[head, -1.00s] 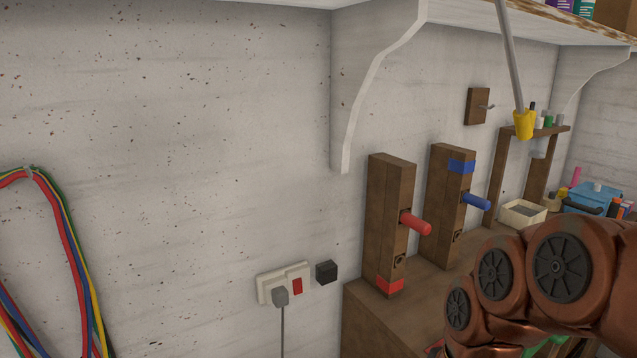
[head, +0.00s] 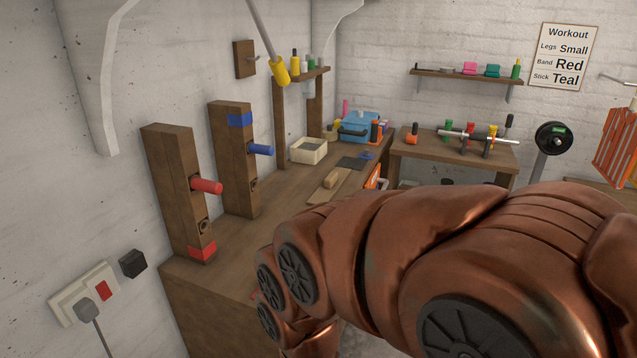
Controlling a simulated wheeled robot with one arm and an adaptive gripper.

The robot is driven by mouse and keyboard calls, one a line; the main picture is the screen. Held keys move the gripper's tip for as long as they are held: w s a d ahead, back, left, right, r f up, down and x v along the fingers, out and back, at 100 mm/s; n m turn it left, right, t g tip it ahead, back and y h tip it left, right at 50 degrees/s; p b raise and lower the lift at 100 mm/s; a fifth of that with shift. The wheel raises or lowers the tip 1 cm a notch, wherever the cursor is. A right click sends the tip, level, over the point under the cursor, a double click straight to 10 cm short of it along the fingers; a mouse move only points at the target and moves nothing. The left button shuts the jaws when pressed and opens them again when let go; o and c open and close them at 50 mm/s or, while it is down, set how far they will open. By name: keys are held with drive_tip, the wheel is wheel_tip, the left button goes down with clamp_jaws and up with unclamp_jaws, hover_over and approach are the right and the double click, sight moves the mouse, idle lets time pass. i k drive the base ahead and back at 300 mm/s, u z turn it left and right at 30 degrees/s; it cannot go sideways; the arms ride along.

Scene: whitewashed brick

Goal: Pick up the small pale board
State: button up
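A small pale board (head: 327,188) lies on the brown wooden workbench (head: 225,253), beyond the two upright posts. A small pale wooden piece (head: 331,180) shows at the board; I cannot tell whether it is a separate block lying on it. My copper-coloured arm crosses the lower right of the head view, nearer to me than the board, and hides part of the bench. My gripper is not in view, so its state does not show.
Posts with a red peg (head: 207,186) and a blue peg (head: 261,149) stand on the bench's left. Behind the board are a cream tray (head: 308,151), a dark flat mat (head: 352,163) and a blue toolbox (head: 359,128). A second table (head: 450,150) stands at the back.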

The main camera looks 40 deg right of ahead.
sight(333, 180)
drive_tip(key=z, duration=0.25)
drive_tip(key=k, duration=0.35)
drive_tip(key=z, duration=2.75)
drive_tip(key=i, duration=0.1)
drive_tip(key=u, duration=1.35)
drive_tip(key=i, duration=0.75)
drive_tip(key=u, duration=0.9)
drive_tip(key=i, duration=0.7)
drive_tip(key=u, duration=0.75)
